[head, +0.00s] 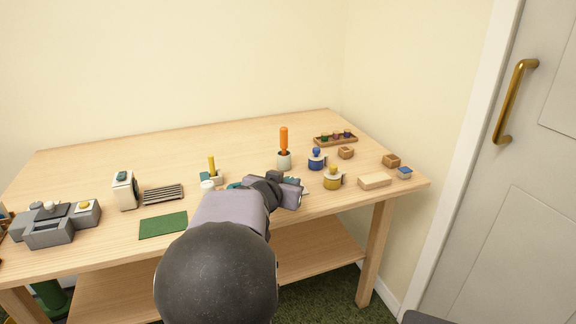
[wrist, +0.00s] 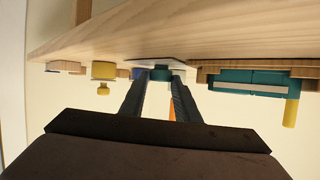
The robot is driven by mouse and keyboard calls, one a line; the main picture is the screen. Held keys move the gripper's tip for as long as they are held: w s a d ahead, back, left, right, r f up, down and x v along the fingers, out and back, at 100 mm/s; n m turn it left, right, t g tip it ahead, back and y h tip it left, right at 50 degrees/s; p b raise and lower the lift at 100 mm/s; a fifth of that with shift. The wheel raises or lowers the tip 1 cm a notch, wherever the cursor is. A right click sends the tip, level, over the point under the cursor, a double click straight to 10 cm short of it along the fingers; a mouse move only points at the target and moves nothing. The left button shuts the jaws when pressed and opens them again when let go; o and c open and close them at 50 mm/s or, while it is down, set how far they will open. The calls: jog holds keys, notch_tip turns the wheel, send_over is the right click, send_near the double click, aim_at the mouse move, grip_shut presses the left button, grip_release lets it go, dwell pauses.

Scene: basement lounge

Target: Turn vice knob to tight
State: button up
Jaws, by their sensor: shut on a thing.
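My gripper (head: 296,190) reaches low over the front right part of the bench. In the wrist view, which shows the bench upside down, its two dark fingers (wrist: 160,82) are shut around a small teal part (wrist: 160,74), which I take to be the vice knob. That part stands over a thin grey plate (wrist: 158,61) on the bench. My arm and gripper hide most of this spot in the head view. Any tight mark and the knob's angle cannot be made out.
A teal body with a yellow peg (wrist: 291,112) stands to one side. An orange-handled tool (head: 284,140), a blue-topped jar (head: 316,160) and a yellow-topped jar (head: 332,178) stand close by. A green mat (head: 163,225) lies left. The bench's back is mostly clear.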

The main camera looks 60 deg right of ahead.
jog(key=shift+w+r+m+g+p, duration=0.15)
jog(key=shift+m+g+p, duration=0.45)
jog(key=shift+p, duration=0.9)
jog(key=shift+w+r+m+g+p, duration=0.15)
jog(key=shift+m+g+p, duration=0.45)
jog(key=shift+p, duration=0.85)
jog(key=p, duration=0.1)
jog(key=m+g+p, duration=0.1)
jog(key=p, duration=0.1)
jog(key=shift+w+f, duration=0.1)
jog(key=shift+f, duration=0.2)
jog(key=shift+f+g, duration=0.1)
jog(key=shift+g, duration=0.3)
jog(key=o, duration=1)
jog(key=shift+o, duration=0.2)
notch_tip(320, 180, up, 10)
jog(key=p, duration=0.4)
